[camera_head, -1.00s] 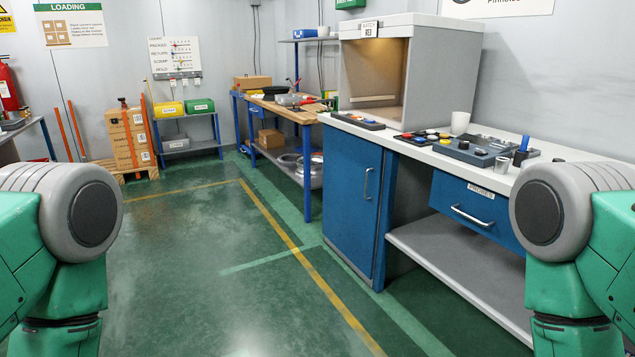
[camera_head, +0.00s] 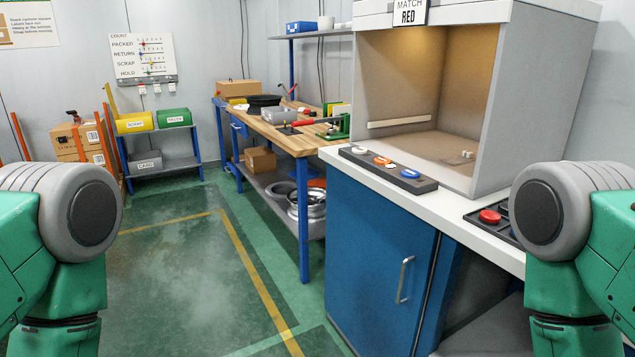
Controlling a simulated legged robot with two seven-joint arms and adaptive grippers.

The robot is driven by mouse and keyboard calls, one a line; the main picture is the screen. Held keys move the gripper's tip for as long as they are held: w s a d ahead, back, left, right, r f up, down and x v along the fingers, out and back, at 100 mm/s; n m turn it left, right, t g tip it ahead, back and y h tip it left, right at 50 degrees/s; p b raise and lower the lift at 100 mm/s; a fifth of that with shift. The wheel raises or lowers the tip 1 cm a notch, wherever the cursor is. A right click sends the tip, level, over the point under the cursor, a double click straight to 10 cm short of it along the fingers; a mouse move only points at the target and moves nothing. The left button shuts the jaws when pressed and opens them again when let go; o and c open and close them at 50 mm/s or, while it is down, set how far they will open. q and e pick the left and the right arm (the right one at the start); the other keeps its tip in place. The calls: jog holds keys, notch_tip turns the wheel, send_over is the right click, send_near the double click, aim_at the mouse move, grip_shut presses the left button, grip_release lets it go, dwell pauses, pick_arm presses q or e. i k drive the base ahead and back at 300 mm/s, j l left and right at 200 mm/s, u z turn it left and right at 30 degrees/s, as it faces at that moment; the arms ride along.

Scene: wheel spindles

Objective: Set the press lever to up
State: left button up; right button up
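A small green device (camera_head: 341,127), which may be the press, stands at the near right end of the wooden-topped workbench (camera_head: 301,146). It is partly hidden by the tall grey booth. I cannot make out a lever on it or its position. A red-tipped rod (camera_head: 287,90) sticks up at a slant further back on the bench; I cannot tell what it belongs to. My two arms show at the left and right picture edges, but neither gripper is in view.
A blue cabinet (camera_head: 372,258) with a white counter stands close on the right. On it are a grey booth (camera_head: 470,75) marked MATCH RED and a tray of discs (camera_head: 422,184). A shelf with yellow and green bins (camera_head: 134,122) stands at the back left. The green floor (camera_head: 165,270) ahead is clear.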

aim_at(331, 120)
jog(key=i, duration=1.25)
jog(key=i+j, duration=1.35)
jog(key=l+z, duration=0.05)
